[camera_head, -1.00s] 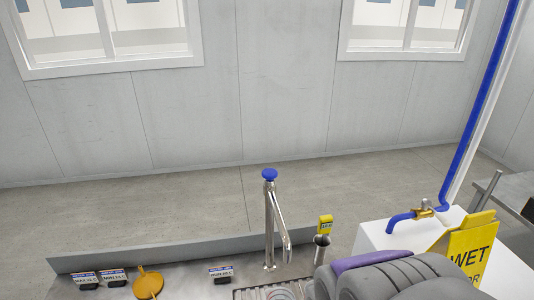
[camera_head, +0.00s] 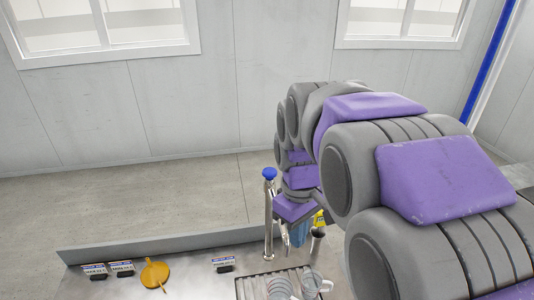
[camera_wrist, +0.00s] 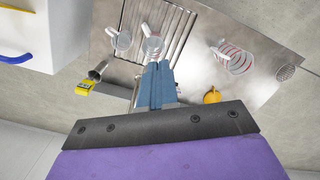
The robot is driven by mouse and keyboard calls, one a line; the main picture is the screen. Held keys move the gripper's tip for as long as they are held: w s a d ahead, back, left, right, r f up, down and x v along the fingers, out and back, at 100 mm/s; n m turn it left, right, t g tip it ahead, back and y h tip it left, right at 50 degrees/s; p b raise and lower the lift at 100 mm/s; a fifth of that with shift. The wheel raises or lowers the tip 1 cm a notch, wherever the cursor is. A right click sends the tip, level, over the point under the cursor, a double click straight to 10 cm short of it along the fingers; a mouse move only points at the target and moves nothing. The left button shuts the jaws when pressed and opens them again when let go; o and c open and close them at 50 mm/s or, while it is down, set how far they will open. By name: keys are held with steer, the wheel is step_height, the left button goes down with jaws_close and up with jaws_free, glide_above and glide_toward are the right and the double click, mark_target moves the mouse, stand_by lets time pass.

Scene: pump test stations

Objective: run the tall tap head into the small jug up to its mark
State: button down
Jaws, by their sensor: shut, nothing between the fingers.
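The tall tap (camera_head: 268,222) has a chrome post with a blue knob (camera_head: 269,174) on top. My gripper (camera_head: 299,234) is shut and empty, just right of the tap in the head view; I cannot tell whether it touches it. Its blue fingers (camera_wrist: 156,84) point towards the jugs in the wrist view. A clear jug (camera_wrist: 119,39) at the left looks smallest; it also shows in the head view (camera_head: 316,281). A second jug with red marks (camera_wrist: 152,46) is at the fingertips. Water levels cannot be told.
A slatted drain grate (camera_head: 250,287) lies under two jugs. A metal cup-like fitting (camera_wrist: 98,72) with a yellow tag (camera_wrist: 85,88) stands near the tap. A white block (camera_wrist: 40,35) is beside the bench.

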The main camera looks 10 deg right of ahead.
steer(key=w+d+r+n+p, duration=0.1)
steer(key=w+r+n+p, duration=0.25)
steer(key=w, duration=0.45)
steer(key=w+r+n+p, duration=0.2)
steer(key=w+r, duration=0.3)
steer(key=w, duration=0.2)
step_height(320, 180, up, 3)
steer(key=n+t+p, duration=0.1)
steer(key=n+p, duration=0.6)
glide_above(270, 171)
steer(key=shift+d+f+m, duration=0.1)
steer(key=shift+m, duration=0.15)
steer(key=shift+f, duration=0.1)
step_height(270, 171, down, 14)
steer(key=shift+r+b, duration=0.1)
steer(key=shift+b, duration=1)
